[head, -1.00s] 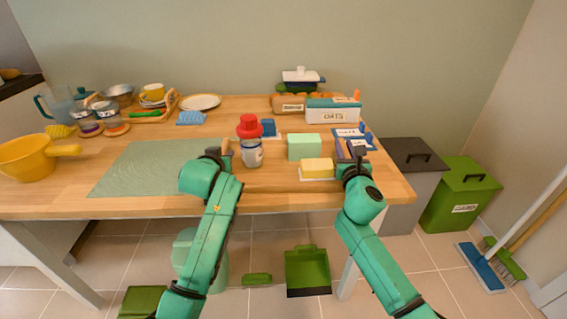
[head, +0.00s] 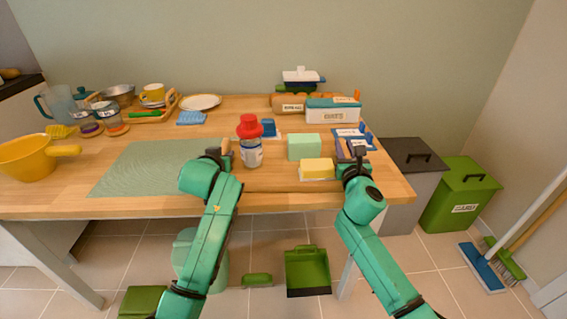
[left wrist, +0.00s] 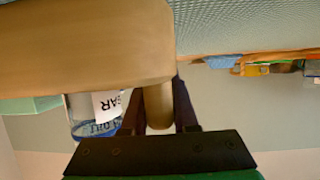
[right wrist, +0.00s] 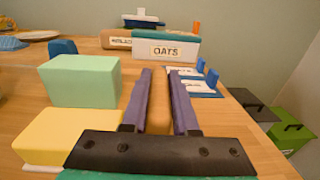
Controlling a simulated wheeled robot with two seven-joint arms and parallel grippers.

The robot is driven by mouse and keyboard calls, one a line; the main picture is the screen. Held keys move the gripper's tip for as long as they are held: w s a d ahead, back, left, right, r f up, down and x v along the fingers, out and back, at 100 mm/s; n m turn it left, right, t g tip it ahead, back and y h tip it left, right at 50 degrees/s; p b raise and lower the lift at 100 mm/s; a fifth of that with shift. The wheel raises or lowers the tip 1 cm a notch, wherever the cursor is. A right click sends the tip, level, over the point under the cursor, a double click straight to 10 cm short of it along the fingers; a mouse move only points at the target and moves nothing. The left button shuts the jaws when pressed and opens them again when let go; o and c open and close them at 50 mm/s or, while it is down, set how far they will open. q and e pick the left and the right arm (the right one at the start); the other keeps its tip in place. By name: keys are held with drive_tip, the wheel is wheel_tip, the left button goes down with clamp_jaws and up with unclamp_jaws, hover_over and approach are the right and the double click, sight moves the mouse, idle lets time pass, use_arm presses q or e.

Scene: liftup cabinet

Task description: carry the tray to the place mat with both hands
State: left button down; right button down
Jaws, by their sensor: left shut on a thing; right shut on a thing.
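The wooden tray (head: 277,168) has nearly the same colour as the table, so its outline is hard to make out. It carries a red-lidded jar (head: 251,150), a pale green box (head: 304,147) and a yellow block (head: 317,167) on a white base. My left gripper (head: 219,153) is shut on the tray's left handle, which shows between the fingers in the left wrist view (left wrist: 158,105). My right gripper (head: 350,153) is shut on the right handle (right wrist: 158,110). The green place mat (head: 140,168) lies to the left of the tray, empty. I cannot tell how high the tray is.
A yellow pan (head: 28,160) stands left of the mat. Jars, a blue sponge (head: 191,118) and a plate (head: 200,102) are behind it. An oats box (head: 333,110) and a blue rack (head: 354,138) stand at the back right.

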sight(222, 146)
idle(0.5)
